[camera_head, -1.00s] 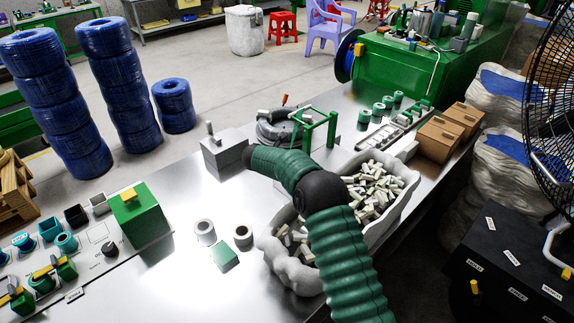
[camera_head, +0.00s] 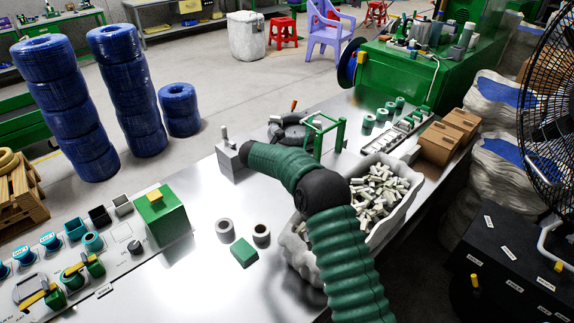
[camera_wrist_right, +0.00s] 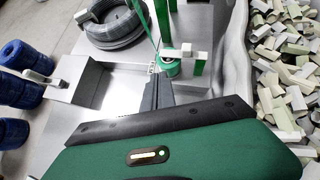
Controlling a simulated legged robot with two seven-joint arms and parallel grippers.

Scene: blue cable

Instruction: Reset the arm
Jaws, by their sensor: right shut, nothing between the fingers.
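My right arm (camera_head: 340,250), in ribbed green sleeving with a black elbow joint, comes up from the bottom of the head view and bends left over the table. Its gripper is hidden from the head view. In the right wrist view my right gripper (camera_wrist_right: 157,90) shows as dark fingers, shut together with nothing held. Its tips point toward a small green spool-like part (camera_wrist_right: 168,68) by the green frame; I cannot tell whether they touch. My left arm and gripper are in neither view.
A grey metal box (camera_head: 232,163), a coil of grey cable (camera_wrist_right: 112,22) and a green frame (camera_head: 321,137) stand near the forearm. A white sack-like bin of pale pieces (camera_head: 383,187) lies right. A green control box (camera_head: 162,217) stands left.

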